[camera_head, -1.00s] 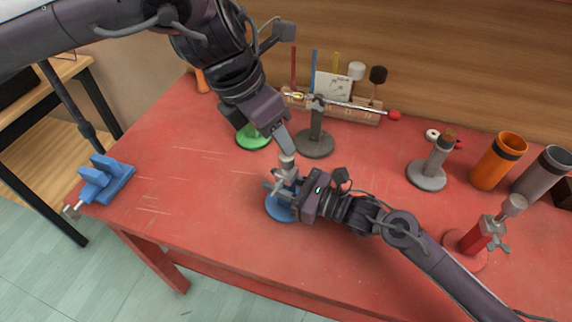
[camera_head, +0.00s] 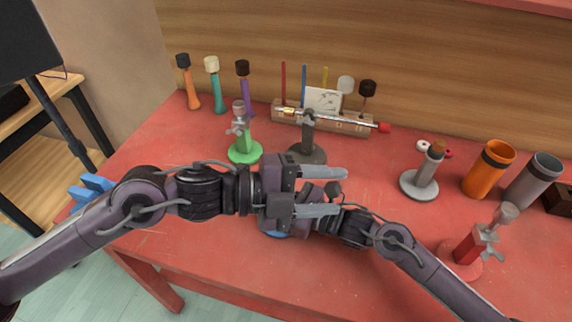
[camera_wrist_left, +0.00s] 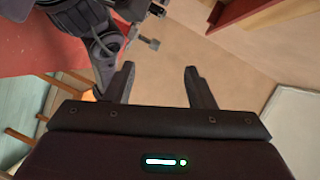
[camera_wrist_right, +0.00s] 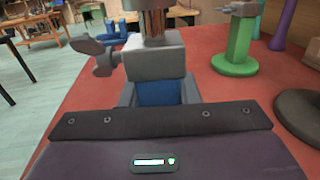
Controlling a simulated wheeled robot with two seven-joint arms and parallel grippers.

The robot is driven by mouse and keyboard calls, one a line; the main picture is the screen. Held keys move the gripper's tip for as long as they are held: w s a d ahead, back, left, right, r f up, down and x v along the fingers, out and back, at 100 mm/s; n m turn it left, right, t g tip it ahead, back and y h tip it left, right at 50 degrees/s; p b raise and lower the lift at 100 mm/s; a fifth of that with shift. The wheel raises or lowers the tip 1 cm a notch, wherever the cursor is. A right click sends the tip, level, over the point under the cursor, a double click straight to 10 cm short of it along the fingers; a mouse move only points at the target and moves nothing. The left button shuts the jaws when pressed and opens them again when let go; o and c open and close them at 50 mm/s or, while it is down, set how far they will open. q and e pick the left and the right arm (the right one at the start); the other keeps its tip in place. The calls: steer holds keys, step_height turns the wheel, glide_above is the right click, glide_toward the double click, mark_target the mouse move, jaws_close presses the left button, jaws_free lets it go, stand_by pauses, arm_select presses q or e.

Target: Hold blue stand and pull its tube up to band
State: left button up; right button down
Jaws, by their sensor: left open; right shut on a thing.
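The blue stand shows in the head view only as part of its round blue base (camera_head: 272,229); my arms hide the rest. In the right wrist view its blue post (camera_wrist_right: 158,92) is between the fingers of my right gripper (camera_wrist_right: 157,97), which is shut on it. Above the post is a grey collar (camera_wrist_right: 155,64) with a wing screw (camera_wrist_right: 90,52); a brownish tube (camera_wrist_right: 152,20) rises from it, cut off by the frame's top. I cannot make out a band. My left gripper (camera_head: 325,191) is open and empty, its fingers pointing right, in front of the right gripper in the head view.
A green stand (camera_head: 244,150), a dark stand (camera_head: 307,152), a grey stand (camera_head: 420,182) and a red stand (camera_head: 468,250) surround the work spot. Mallets (camera_head: 213,85) and a wooden rack (camera_head: 350,125) stand behind. Orange (camera_head: 487,172) and grey (camera_head: 533,180) cups are at right.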

arm_select(q)
steer(key=w+a+f+n+t+y, duration=0.1)
steer(key=a+f+n+t+y, duration=0.15)
steer(key=a+n+t, duration=0.65)
steer(key=w+a+f+n+t+y, duration=0.1)
steer(key=a+f+n+t, duration=0.3)
steer(key=n, duration=0.9)
steer(key=w+d+r+g, duration=0.1)
steer(key=w+d, duration=0.6)
steer(key=w, duration=0.1)
steer(key=shift+w+d+g, duration=0.2)
steer(key=shift+w+g, duration=0.1)
steer(key=shift+g, duration=0.1)
steer(key=shift+r, duration=0.1)
jaws_close()
